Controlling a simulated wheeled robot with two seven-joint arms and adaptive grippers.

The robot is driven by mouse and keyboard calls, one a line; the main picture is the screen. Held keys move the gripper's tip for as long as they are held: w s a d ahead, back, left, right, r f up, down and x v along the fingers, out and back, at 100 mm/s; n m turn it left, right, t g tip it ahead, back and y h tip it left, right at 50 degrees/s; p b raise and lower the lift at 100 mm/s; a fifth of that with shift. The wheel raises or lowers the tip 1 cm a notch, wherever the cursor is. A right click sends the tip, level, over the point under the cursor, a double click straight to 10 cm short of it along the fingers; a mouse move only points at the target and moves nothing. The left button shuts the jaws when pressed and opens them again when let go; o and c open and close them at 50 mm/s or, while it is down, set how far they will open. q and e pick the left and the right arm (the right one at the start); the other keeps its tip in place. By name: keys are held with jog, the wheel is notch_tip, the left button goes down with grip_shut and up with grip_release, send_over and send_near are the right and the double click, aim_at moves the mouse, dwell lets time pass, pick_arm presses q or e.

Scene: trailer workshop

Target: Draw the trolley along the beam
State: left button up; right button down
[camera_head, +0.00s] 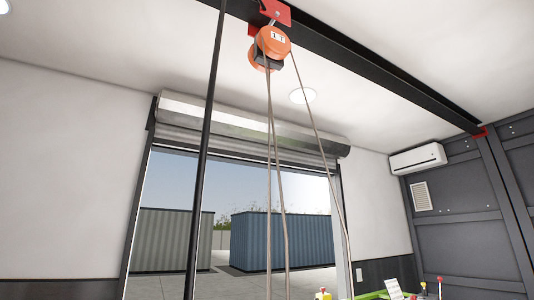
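The trolley (276,13) is a red piece on the dark overhead beam (375,62), at the top of the head view and partly cut off by the frame edge. An orange hoist block (273,42) marked "1 T" hangs just below it. Several thin ropes or chains (268,150) hang from the block and run down to the bottom of the view. The beam runs from upper left to a red end piece (480,132) at the right wall. Neither of my grippers shows in this view.
A dark upright pole (204,150) crosses the view left of the ropes. Behind is an open roller door (245,130) with containers (278,240) outside. An air conditioner (418,158) hangs at right. Small green, red and yellow items (322,294) show at the bottom edge.

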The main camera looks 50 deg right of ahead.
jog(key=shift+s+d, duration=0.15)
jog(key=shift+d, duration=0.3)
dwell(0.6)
